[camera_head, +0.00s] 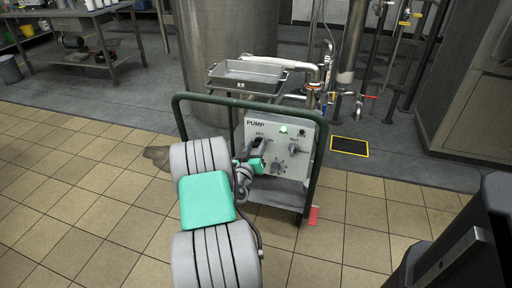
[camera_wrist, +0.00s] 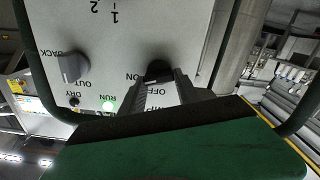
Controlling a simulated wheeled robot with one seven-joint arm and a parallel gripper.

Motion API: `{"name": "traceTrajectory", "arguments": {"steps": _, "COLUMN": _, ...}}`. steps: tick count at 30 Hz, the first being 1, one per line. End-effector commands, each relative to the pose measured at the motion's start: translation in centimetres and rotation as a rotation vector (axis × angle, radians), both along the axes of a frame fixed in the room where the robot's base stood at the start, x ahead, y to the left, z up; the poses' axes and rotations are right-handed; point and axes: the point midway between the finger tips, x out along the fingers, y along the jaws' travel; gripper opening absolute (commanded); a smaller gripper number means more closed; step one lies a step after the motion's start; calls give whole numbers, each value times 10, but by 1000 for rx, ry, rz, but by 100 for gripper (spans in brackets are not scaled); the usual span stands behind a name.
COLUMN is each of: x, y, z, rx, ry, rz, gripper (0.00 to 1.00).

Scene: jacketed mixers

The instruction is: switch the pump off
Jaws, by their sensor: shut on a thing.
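The pump's light grey control panel (camera_head: 300,164) stands on a cart with a dark green tube frame (camera_head: 240,102). In the wrist view the panel (camera_wrist: 190,30) is upside down. A black switch knob (camera_wrist: 158,71) sits between the ON and OFF labels. My gripper (camera_wrist: 160,88) is shut on this knob, one finger on each side. Which way the knob points is hard to tell. In the head view my gripper (camera_head: 258,146) reaches the panel's left part and hides the knob. The RUN lamp (camera_head: 284,129) glows green, also in the wrist view (camera_wrist: 108,105).
A lower dial (camera_head: 278,169) is on the panel. A metal tray (camera_head: 245,78) and a steel tank (camera_head: 225,40) are behind. Tiled floor (camera_head: 90,190) is open at left.

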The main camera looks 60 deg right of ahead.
Motion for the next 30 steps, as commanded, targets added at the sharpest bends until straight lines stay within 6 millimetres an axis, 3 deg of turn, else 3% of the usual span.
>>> {"name": "traceTrajectory", "arguments": {"steps": 11, "x": 0, "y": 0, "z": 0, "rx": 0, "ry": 0, "rz": 0, "gripper": 0}}
{"name": "traceTrajectory", "arguments": {"steps": 23, "x": 0, "y": 0, "z": 0, "rx": -7, "ry": 52, "rz": 0, "gripper": 0}}
{"name": "traceTrajectory", "arguments": {"steps": 30, "x": 1, "y": 0, "z": -1, "rx": -30, "ry": 196, "rz": 0, "gripper": 0}}
